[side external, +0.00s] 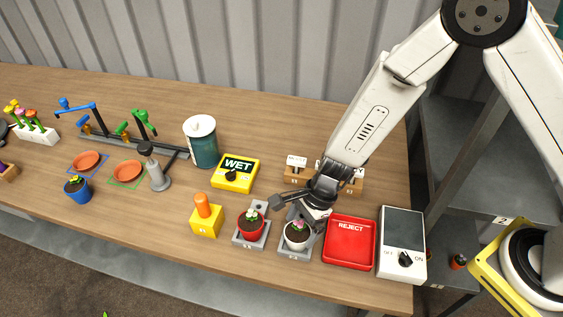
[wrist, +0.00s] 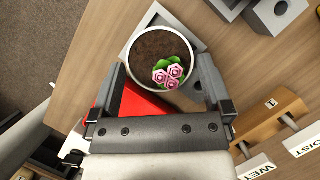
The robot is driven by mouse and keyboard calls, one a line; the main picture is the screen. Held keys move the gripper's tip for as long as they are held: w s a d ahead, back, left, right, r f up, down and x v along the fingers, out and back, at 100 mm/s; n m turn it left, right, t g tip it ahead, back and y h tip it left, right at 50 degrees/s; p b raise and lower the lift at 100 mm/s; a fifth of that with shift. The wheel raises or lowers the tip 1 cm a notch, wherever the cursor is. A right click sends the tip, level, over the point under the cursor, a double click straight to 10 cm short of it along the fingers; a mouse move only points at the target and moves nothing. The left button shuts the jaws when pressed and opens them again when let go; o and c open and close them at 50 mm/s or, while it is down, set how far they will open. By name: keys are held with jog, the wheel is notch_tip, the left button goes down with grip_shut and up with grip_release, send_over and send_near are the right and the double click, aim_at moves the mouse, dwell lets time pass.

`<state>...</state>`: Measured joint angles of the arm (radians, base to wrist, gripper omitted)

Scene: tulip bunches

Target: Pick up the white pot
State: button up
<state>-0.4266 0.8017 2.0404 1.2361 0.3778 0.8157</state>
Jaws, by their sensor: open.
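The white pot (side external: 296,238) stands upright on a small grey stand (side external: 290,254) at the front of the table. It holds dark soil and a small plant with pink flowers. In the wrist view the white pot (wrist: 134,42) shows from above, just beyond and partly between the fingertips. My gripper (side external: 312,212) is right over the pot's plant in the side view. In the wrist view my gripper (wrist: 160,88) is open, with one finger on each side of the pot's near part. I cannot tell whether a finger touches the pot.
A red pot (side external: 250,228) on a like stand is close on the left. A red REJECT tray (side external: 349,242) is close on the right, then a white switch box (side external: 402,240). A yellow WET box (side external: 236,172) and wooden label holder (side external: 297,174) stand behind.

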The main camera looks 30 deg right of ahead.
aim_at(298, 226)
jog(key=shift+x, duration=1.3)
jog(key=c, duration=1)
jog(key=shift+r, duration=0.1)
jog(key=shift+c, duration=0.2)
jog(key=shift+r, duration=4.95)
